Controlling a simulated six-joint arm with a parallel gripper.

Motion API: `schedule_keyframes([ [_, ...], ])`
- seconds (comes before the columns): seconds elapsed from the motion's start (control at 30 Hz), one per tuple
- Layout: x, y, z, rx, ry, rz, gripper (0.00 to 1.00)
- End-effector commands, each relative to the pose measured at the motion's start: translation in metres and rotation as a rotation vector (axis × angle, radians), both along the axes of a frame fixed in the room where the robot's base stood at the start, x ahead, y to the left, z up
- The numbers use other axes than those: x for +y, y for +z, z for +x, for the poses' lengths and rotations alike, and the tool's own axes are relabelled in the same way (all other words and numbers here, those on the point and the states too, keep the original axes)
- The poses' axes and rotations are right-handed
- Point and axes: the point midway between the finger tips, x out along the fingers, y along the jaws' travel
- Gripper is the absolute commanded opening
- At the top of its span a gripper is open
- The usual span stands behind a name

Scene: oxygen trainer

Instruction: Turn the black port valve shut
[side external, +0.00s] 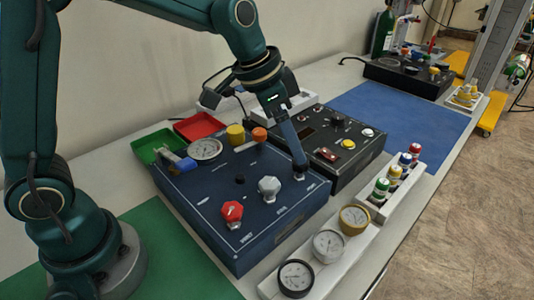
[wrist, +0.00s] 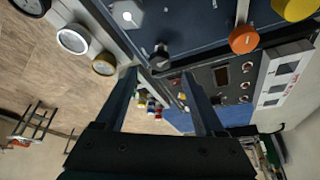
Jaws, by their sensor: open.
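The black port valve (side external: 299,174) is a small dark knob near the right corner of the blue panel box (side external: 215,240). Part of it is hidden behind my gripper (side external: 300,163) in the side view. In the wrist view the black valve (wrist: 161,57) shows just beyond and between the two fingertips of my gripper (wrist: 160,75). The fingers are apart with nothing held. I cannot tell whether they touch the valve. The valve's turn position is too small to read.
A grey knob (side external: 269,187) and a red knob (side external: 232,211) stand nearby on the same box. A black panel box (side external: 345,168) is close behind. Gauges (side external: 327,245) and small bottles (side external: 382,188) sit in front in white racks. The blue mat (side external: 405,115) is clear.

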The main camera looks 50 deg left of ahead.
Motion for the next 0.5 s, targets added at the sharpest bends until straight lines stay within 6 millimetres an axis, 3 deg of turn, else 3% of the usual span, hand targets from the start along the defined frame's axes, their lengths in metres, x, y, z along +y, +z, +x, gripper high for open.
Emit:
schedule_keyframes([
  [0.3,-0.008,-0.035,0.012,0.002,0.000,0.000,0.71],
  [0.5,-0.009,-0.042,0.014,-0.001,0.001,0.002,0.71],
])
